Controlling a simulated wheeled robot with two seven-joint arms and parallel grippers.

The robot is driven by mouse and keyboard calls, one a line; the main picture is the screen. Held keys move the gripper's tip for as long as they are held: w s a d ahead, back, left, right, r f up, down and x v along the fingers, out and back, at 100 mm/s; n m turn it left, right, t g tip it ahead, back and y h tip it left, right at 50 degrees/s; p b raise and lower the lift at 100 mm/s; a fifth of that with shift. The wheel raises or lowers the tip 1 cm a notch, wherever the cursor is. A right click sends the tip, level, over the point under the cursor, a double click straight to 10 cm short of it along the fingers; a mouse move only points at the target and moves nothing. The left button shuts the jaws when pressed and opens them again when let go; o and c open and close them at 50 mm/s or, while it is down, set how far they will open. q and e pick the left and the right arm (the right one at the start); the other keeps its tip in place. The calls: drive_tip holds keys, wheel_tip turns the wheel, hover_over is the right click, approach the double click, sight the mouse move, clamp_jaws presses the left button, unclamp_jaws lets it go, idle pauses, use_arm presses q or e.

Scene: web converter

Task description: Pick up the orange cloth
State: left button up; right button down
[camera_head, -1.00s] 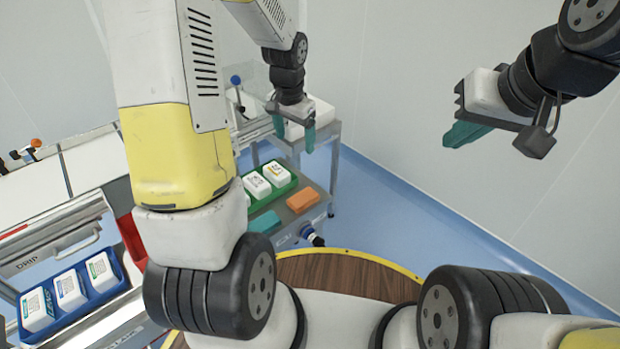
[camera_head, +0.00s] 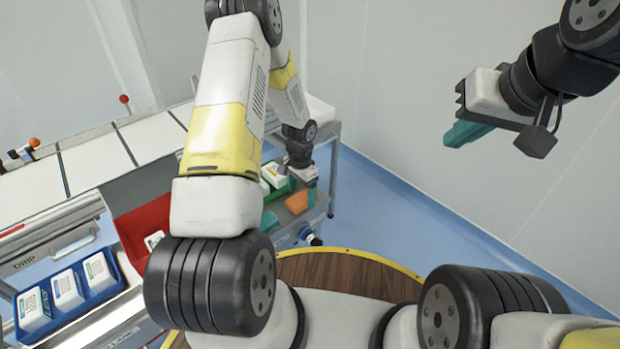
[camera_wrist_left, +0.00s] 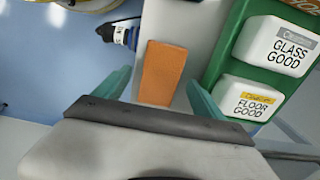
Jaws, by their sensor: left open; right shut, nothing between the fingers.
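The orange cloth (camera_head: 297,201) is a small flat block on the grey cart top, partly hidden by my left gripper in the head view. In the left wrist view the orange cloth (camera_wrist_left: 162,73) lies ahead, centred between the two teal fingers. My left gripper (camera_head: 309,190) is open and empty, above the cart at the cloth; whether it touches the cloth cannot be told. It also shows in the left wrist view (camera_wrist_left: 155,88). My right gripper (camera_head: 465,132) is shut and empty, raised at the right, far from the cloth.
A green tray (camera_wrist_left: 222,45) with white labelled packs stands right beside the cloth. A blue tray (camera_head: 100,295) with white packs and a red bin (camera_head: 140,222) are at left. A black connector (camera_wrist_left: 115,33) sits at the cart's edge.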

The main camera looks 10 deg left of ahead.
use_arm(q)
drive_tip(key=shift+f, duration=0.75)
drive_tip(key=c, duration=1.4)
drive_tip(key=shift+c, duration=0.2)
drive_tip(key=shift+r, duration=0.15)
drive_tip(key=shift+r, duration=0.55)
wheel_tip(320, 180, up, 2)
drive_tip(key=shift+w+r, duration=0.1)
drive_tip(key=shift+r, duration=0.05)
drive_tip(key=s+a, duration=0.2)
drive_tip(key=s, duration=0.3)
drive_tip(key=s+a+r, duration=0.1)
drive_tip(key=s+a, duration=0.1)
drive_tip(key=s, duration=0.3)
drive_tip(key=s+a, duration=0.2)
drive_tip(key=s, duration=0.2)
drive_tip(key=shift+s+a+r, duration=0.2)
drive_tip(key=shift+s+a, duration=0.1)
drive_tip(key=shift+s, duration=0.1)
